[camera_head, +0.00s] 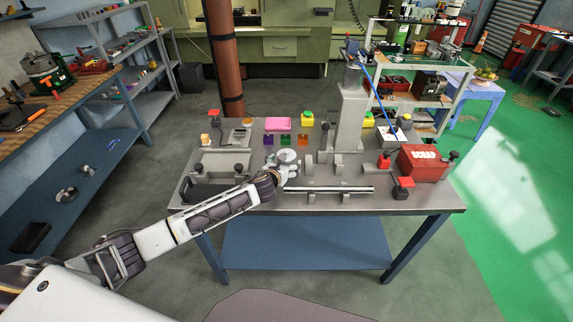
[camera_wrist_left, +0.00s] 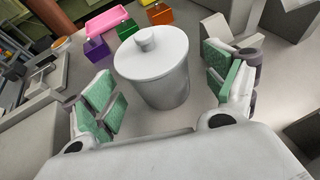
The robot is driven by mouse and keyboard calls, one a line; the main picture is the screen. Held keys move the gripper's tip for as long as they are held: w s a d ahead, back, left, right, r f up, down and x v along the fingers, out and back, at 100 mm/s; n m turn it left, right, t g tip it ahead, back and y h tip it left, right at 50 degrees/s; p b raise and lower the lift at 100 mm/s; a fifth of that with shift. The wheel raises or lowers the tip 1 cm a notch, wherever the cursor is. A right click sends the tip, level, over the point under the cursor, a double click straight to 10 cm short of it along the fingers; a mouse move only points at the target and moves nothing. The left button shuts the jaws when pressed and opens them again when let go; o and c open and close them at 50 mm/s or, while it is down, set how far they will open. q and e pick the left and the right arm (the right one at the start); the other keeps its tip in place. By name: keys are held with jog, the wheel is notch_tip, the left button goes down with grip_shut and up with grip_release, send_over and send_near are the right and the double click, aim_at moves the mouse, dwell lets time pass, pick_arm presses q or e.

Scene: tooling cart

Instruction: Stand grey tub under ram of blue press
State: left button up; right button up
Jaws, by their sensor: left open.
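The grey tub (camera_head: 287,156) stands upright on the grey table, left of the press; its round lid and knob show. It also shows in the left wrist view (camera_wrist_left: 158,75). My left gripper (camera_wrist_left: 163,95) is open, with its green-padded fingers on either side of the tub and a visible gap at each side. In the head view my left gripper (camera_head: 279,172) is small and partly hidden by its own wrist. The press (camera_head: 350,120) is a tall grey column with a long blue lever (camera_head: 376,92); its ram cannot be made out clearly. My right gripper is not in view.
A pink tray (camera_head: 278,124) and small purple, green and orange bins (camera_head: 285,139) lie behind the tub. A steel bar (camera_head: 330,189) on supports lies in front. A red SCRAP box (camera_head: 421,162) stands at the right. A grey block (camera_head: 310,164) stands between tub and press.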

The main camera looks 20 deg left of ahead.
pick_arm(q)
jog(key=shift+x, duration=2)
jog(key=shift+a, duration=0.1)
jog(key=c, duration=1.9)
jog(key=shift+r, duration=0.15)
jog(key=shift+r+p, duration=0.35)
jog(key=shift+r, duration=4.55)
